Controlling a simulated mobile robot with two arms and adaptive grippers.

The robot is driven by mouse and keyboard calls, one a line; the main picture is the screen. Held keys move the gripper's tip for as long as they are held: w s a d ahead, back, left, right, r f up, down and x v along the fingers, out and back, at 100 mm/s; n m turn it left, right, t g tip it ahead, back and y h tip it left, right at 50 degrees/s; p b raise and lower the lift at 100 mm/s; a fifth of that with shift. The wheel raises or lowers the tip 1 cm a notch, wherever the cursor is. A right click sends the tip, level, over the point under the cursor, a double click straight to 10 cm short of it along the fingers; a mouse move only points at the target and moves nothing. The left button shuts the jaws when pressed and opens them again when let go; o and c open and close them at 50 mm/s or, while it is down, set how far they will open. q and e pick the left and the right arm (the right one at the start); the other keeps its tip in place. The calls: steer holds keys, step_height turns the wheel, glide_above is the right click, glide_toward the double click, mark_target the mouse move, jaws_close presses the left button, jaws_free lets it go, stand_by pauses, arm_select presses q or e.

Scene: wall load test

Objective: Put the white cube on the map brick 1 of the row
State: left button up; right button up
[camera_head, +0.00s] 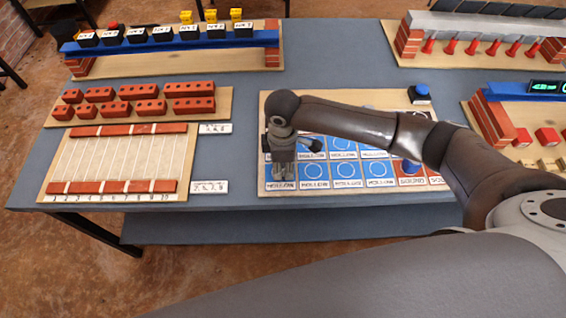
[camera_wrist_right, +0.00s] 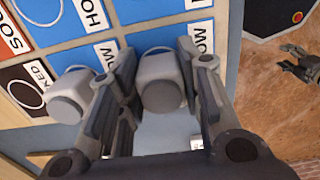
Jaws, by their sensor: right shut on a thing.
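My right gripper (camera_head: 283,176) points down over the near left corner of the card board, by a blue HOLLOW card (camera_head: 313,186). In the right wrist view my right gripper (camera_wrist_right: 163,100) is shut on a light grey block with rounded edges (camera_wrist_right: 163,92). I cannot tell whether this block is the white cube. A similar grey block (camera_wrist_right: 70,95) shows outside the left finger. Which thing is map brick 1 is not clear. A grey claw-like part (camera_wrist_right: 300,65) over the floor may be my left gripper; its fingers are too small to judge.
The card board (camera_head: 380,98) carries blue cards and a blue button (camera_head: 420,92). Left of it are a numbered board with red strips (camera_head: 118,162) and a tray of red bricks (camera_head: 140,98). A blue beam rack (camera_head: 165,46) stands behind. My right arm crosses the board.

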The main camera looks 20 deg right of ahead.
steer(key=shift+f, duration=0.1)
steer(key=o, duration=1.1)
steer(key=shift+c, duration=0.2)
step_height(320, 180, up, 12)
steer(key=b, duration=0.1)
